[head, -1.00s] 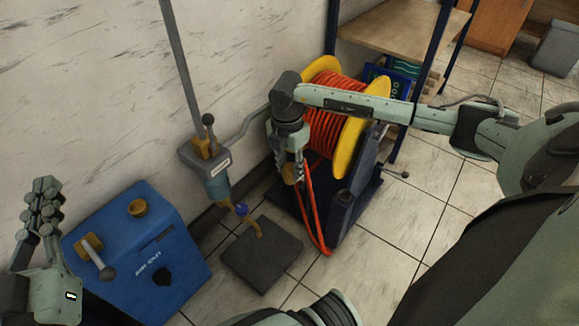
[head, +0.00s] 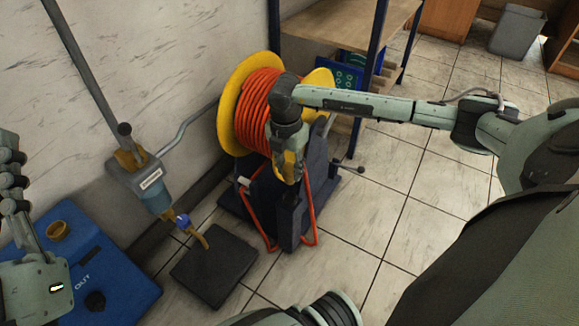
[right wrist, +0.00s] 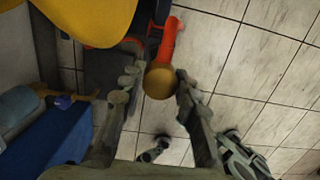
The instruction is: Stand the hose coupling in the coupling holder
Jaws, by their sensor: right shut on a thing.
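The hose coupling (right wrist: 160,81) is a round brass-coloured end on the red-orange hose (right wrist: 170,42). In the right wrist view it sits between the two fingers of my right gripper (right wrist: 160,84), which is shut on it. In the head view my right gripper (head: 289,172) is in front of the hose reel and mostly hides the coupling. The hose hangs down below it in a loop. I cannot tell for certain which part is the coupling holder; a dark upright block (head: 290,217) stands below my right gripper. My left gripper (head: 14,180) is partly cut off at the left edge.
The yellow hose reel (head: 236,84) stands by the wall. A grey-blue nozzle unit (head: 142,182) hangs over a dark floor plate (head: 214,265). A blue box (head: 113,272) is at lower left. A shelf (head: 345,20) stands behind.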

